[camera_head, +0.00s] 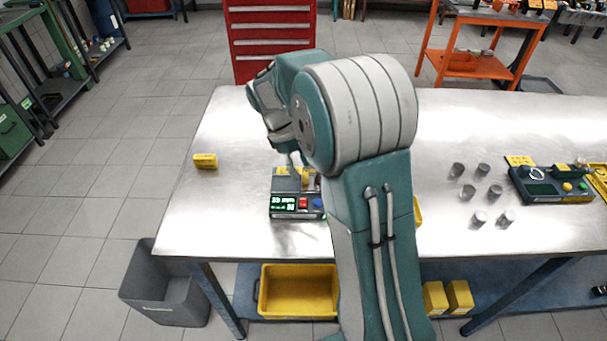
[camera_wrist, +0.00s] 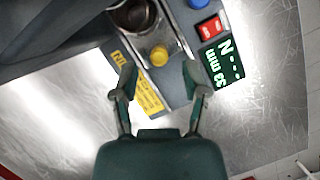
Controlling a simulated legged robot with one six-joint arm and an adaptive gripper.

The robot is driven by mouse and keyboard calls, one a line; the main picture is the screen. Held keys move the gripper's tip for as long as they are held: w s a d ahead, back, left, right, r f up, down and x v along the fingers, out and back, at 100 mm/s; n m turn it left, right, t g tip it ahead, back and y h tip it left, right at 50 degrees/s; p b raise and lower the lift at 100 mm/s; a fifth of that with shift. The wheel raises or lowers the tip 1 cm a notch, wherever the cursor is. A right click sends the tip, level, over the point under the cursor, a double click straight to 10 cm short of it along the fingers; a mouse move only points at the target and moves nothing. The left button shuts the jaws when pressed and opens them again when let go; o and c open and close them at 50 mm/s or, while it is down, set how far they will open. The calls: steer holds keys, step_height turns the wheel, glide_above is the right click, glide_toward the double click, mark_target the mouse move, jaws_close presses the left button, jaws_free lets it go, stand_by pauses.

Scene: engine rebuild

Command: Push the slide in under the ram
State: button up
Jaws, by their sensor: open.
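The press (camera_head: 297,206), a small grey unit with a lit display, a red button and a blue button, sits on the steel table, partly hidden by my arm. In the wrist view, a yellow knob (camera_wrist: 159,56) sits on a grey strip, probably the slide, beside a dark round metal cup (camera_wrist: 134,15). My gripper (camera_wrist: 158,78) is open and empty, its fingertips on either side of the strip just short of the knob. Contact cannot be told. A large dark grey body (camera_wrist: 50,40), perhaps the press's upper part, fills the upper left; the ram is not clearly seen.
A yellow block (camera_head: 205,161) lies on the steel table (camera_head: 240,130) to the left. Several metal cylinders (camera_head: 468,192) and a second unit (camera_head: 550,185) stand at the right. A red drawer cabinet (camera_head: 270,35) is behind. The table left of the press is mostly clear.

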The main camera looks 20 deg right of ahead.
steer(key=shift+x, duration=1.1)
steer(key=shift+d+f, duration=0.15)
steer(key=shift+f, duration=0.15)
jaws_close()
steer(key=shift+s, duration=0.1)
steer(key=shift+s+d, duration=0.25)
steer(key=shift+d, duration=0.35)
steer(key=shift+s+d, duration=0.25)
steer(key=shift+d, duration=0.3)
steer(key=shift+c, duration=1.5)
jaws_free()
steer(key=o, duration=0.3)
steer(key=shift+d, duration=0.15)
